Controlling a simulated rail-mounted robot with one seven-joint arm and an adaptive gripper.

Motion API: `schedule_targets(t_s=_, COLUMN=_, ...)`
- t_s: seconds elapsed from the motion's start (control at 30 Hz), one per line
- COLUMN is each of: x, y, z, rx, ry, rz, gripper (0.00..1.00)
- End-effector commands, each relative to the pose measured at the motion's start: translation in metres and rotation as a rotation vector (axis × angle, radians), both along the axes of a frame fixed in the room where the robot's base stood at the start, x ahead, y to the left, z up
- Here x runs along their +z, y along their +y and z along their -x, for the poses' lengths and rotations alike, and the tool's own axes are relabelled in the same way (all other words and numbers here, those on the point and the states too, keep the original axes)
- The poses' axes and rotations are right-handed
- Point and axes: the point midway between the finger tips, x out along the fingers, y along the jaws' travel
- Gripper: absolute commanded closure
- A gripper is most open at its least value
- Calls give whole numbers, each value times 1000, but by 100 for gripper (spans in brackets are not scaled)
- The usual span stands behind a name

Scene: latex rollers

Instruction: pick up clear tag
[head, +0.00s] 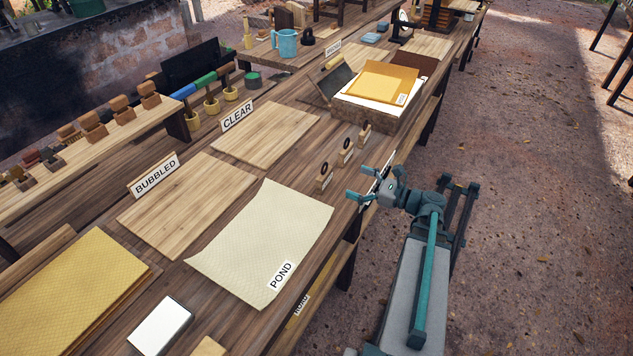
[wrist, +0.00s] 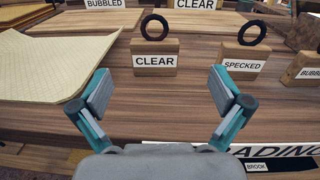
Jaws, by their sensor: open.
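The clear tag (wrist: 154,60) is a small wooden block with a white CLEAR label and a black ring on top. It stands upright on the table, straight ahead between my fingers in the wrist view. In the head view it appears to be the nearest block (head: 324,178) of a row of three. My gripper (wrist: 160,95) is open and empty, with its two teal-and-grey fingers spread to either side and short of the tag. In the head view my gripper (head: 362,190) is at the table's right edge, right of the tag; its fingers are partly unclear there.
The specked tag (wrist: 240,62) stands right of the clear tag, and a bubbled tag (wrist: 308,72) is farther right. A cream sheet labelled POND (head: 262,240) lies left of the row. A box with yellow sheets (head: 380,88) stands behind. Wooden boards (head: 265,135) lie on the table.

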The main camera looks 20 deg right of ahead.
Motion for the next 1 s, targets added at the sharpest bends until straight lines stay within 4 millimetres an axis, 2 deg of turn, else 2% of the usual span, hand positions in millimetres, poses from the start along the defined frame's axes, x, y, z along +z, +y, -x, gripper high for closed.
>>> schedule_targets(t_s=0.13, x=-1, y=9, z=-1, rx=3, ry=19, rz=-50, gripper=0)
schedule_targets(t_s=0.4, x=0, y=29, z=-31, rx=3, ry=18, rz=-48, gripper=0)
schedule_targets(t_s=0.77, x=-1, y=43, z=-48, rx=3, ry=18, rz=-46, gripper=0)
schedule_targets(t_s=1.0, x=-3, y=62, z=-73, rx=3, ry=18, rz=-46, gripper=0)
